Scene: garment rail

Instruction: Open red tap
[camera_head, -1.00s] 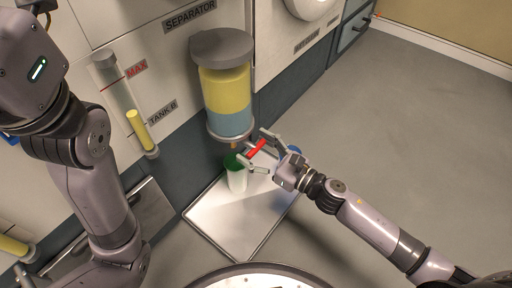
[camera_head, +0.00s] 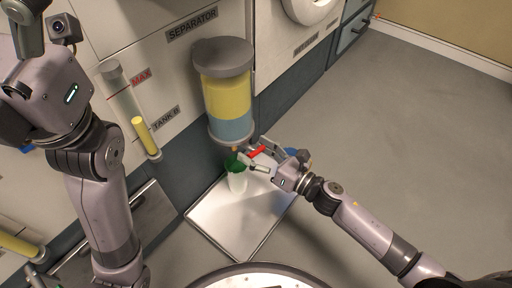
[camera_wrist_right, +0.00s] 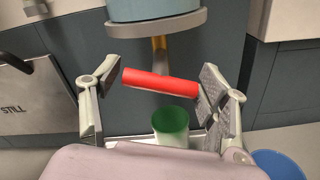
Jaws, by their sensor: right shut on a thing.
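The red tap (camera_head: 257,153) is a short red bar under the separator tank (camera_head: 228,95), which holds yellow liquid above blue. In the right wrist view the red bar (camera_wrist_right: 160,84) lies nearly level in front of a brass-coloured pipe. My right gripper (camera_head: 258,155) has its fingers on either side of the bar and is shut on it. In the right wrist view the right finger pad touches the bar's right end; the left finger is by its left end.
The cup stands on a pale metal tray (camera_head: 225,232) on the floor. A blue round object (camera_wrist_right: 277,165) is beside it, partly hidden. A gauge tube (camera_head: 145,137) marked TANK B is on the wall at left. The floor at right is clear.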

